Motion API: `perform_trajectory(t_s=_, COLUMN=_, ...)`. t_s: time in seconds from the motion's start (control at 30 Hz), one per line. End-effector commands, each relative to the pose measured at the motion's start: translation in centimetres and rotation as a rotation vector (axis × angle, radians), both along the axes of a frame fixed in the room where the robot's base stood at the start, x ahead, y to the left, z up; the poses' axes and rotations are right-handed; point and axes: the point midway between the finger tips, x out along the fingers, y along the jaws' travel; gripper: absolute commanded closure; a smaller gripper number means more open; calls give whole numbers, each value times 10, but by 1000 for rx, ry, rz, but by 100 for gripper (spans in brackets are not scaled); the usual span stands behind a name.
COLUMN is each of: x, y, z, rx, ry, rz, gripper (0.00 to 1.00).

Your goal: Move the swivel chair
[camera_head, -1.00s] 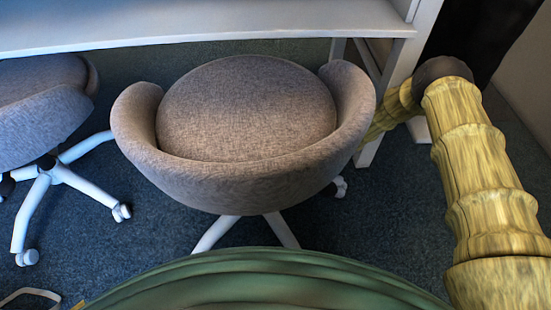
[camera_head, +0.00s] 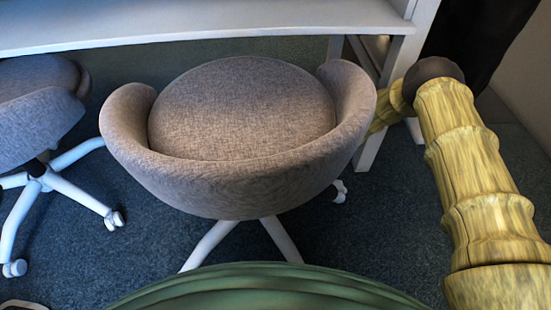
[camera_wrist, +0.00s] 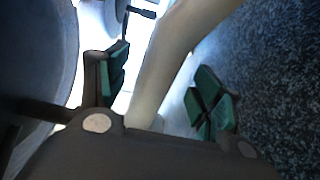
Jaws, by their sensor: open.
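A grey fabric swivel chair (camera_head: 240,110) with a rounded back and white legs stands in the middle of the head view, its seat facing the white table. My arm reaches down past the chair's right side, where the chair hides its end. In the wrist view my gripper (camera_wrist: 165,88) is open, its green-padded fingers on either side of a pale, curved bar (camera_wrist: 168,60). I cannot tell whether the bar is a chair leg or whether the fingers touch it. A dark grey rounded surface, perhaps the chair, fills the left edge there.
A second grey swivel chair (camera_head: 38,105) stands at the left. The white table (camera_head: 200,28) runs along the back, with its leg (camera_head: 385,100) close to my arm at the right. Blue carpet (camera_head: 365,240) is clear at the front right.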

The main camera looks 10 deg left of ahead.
Motion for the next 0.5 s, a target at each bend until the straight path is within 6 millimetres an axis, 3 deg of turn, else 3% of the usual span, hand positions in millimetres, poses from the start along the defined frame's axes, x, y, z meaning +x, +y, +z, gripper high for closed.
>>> perform_trajectory(t_s=0.2, x=-6, y=24, z=-2, rx=1, ry=0, rz=1, gripper=34)
perform_trajectory(t_s=0.5, x=-9, y=33, z=0, rx=0, ry=0, rz=0, gripper=34)
